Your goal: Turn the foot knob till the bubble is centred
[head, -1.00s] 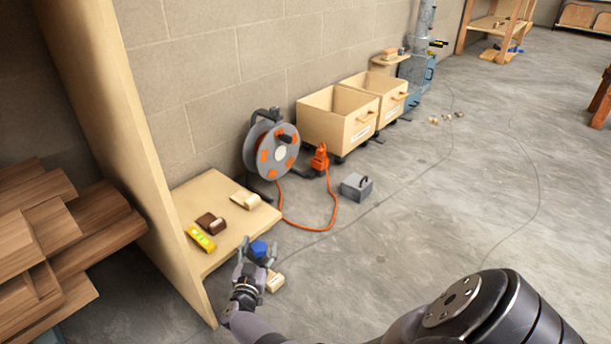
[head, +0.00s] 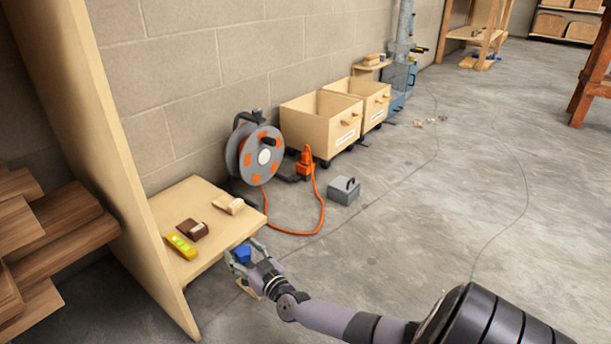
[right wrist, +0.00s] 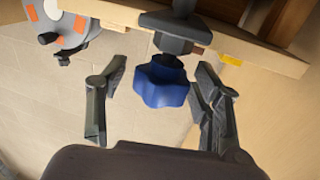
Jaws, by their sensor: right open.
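The blue foot knob (right wrist: 161,84) sits under the front corner of the low wooden board (head: 190,205); in the head view the knob (head: 242,253) shows beside my right gripper (head: 245,255). In the right wrist view the right gripper (right wrist: 160,105) is open, with one finger on each side of the knob and visible gaps on both sides. The yellow-green level (head: 181,246) lies on the board's left part; its bubble is too small to read. A yellow edge (right wrist: 231,60) also shows in the right wrist view. My left gripper is not in view.
A dark brown block (head: 192,229) and a pale wooden block (head: 229,205) lie on the board. A cable reel (head: 255,153) with an orange cord stands behind it. A grey box (head: 343,190) stands on the floor. Open floor lies to the right.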

